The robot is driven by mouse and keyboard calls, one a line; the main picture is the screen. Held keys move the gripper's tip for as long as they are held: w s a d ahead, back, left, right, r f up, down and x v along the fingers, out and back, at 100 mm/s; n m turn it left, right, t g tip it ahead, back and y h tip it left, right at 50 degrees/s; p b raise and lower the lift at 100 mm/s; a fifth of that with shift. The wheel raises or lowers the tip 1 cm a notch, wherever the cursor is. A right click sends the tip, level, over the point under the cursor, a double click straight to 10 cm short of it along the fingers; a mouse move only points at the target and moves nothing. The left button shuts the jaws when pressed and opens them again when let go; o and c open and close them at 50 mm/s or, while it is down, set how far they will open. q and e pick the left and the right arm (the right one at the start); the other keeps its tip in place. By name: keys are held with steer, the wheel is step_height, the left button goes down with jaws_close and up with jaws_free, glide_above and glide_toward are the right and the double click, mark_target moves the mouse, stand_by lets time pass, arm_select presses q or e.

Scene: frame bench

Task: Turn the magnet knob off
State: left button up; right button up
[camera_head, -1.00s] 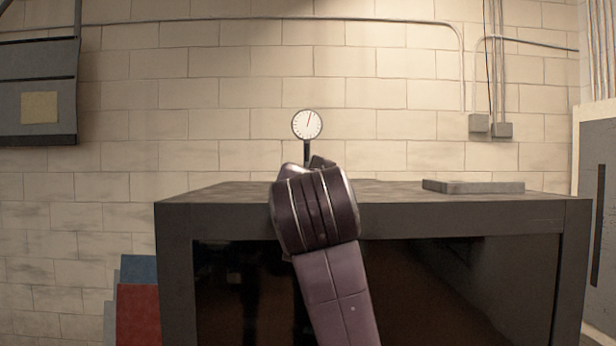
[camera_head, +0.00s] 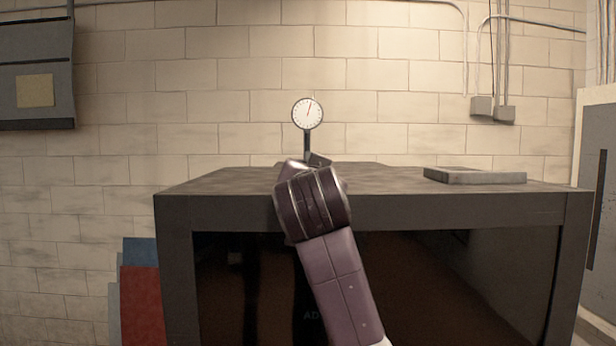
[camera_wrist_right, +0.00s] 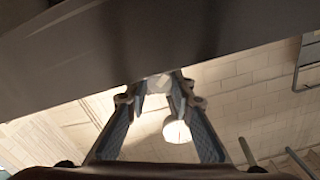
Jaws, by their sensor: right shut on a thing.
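A round white dial gauge (camera_head: 307,113) stands on a dark post at the back of the bench top (camera_head: 230,183). One purple arm of mine reaches up over the bench's front edge, and its wrist hides the foot of the gauge stand and the knob in the head view. In the right wrist view my right gripper (camera_wrist_right: 158,88) has its fingers closed in at the tips on a small pale thing, which I take as the magnet knob (camera_wrist_right: 158,82). Its shape and turn angle are too small to read. My left gripper is not in view.
A flat grey plate (camera_head: 475,176) lies on the bench top at the right. The rest of the top around the stand looks clear. Red (camera_head: 140,300) and blue panels stand left of the bench.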

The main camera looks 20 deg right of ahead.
steer(key=shift+n, duration=0.4)
jaws_close()
steer(key=shift+n, duration=0.6)
steer(key=n+b, duration=0.1)
steer(key=n, duration=0.1)
steer(key=shift+n, duration=0.3)
steer(key=n, duration=0.6)
steer(key=shift+a+r+b, duration=0.1)
steer(key=shift+b, duration=0.2)
steer(key=shift+n, duration=0.3)
steer(key=o, duration=1)
jaws_free()
steer(key=shift+o, duration=0.2)
steer(key=shift+s, duration=0.1)
